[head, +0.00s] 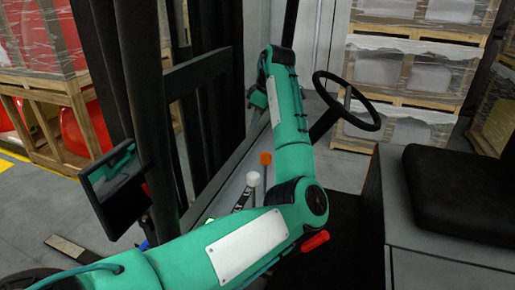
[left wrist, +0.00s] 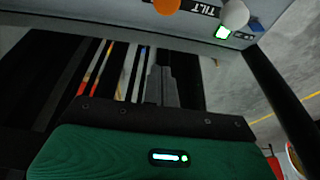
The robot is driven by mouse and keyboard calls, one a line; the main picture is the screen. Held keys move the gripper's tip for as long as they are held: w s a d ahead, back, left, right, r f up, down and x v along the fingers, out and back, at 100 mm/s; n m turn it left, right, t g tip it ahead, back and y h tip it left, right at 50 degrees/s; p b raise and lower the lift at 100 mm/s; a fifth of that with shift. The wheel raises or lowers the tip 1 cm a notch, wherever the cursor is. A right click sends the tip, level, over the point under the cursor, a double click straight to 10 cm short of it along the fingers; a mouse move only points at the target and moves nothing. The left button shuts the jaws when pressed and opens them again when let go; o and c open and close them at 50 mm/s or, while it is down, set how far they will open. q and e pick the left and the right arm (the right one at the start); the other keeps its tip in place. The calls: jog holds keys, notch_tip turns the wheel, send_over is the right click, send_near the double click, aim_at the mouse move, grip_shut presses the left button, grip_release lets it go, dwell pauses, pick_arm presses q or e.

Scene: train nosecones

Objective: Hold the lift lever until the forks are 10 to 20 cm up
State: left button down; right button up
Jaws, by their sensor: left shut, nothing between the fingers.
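Levers with an orange knob (head: 266,158) and a white knob (head: 253,178) stand on the forklift's console. In the left wrist view, the orange knob (left wrist: 166,5) and white knob (left wrist: 235,14) show at the top edge, by a "TILT" label (left wrist: 207,10) and a lit green marker (left wrist: 222,33). I cannot read which lever is lift. My left gripper (left wrist: 160,88) is shut and empty, apart from the knobs. In the head view its arm reaches past the levers toward the steering wheel. The forks' height cannot be made out. My right gripper is not in view.
The steering wheel (head: 347,100) is right of my left forearm, and the black seat (head: 460,190) is farther right. Dark mast bars and a flat screen or mirror (head: 115,190) stand at the left. Wrapped crates on pallets (head: 405,75) stand behind.

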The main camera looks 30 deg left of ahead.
pick_arm(q)
notch_tip(320, 180, down, 10)
jog(key=p, duration=0.6)
jog(key=shift+d+r, duration=0.2)
jog(key=shift+d, duration=0.15)
jog(key=shift+w, duration=0.1)
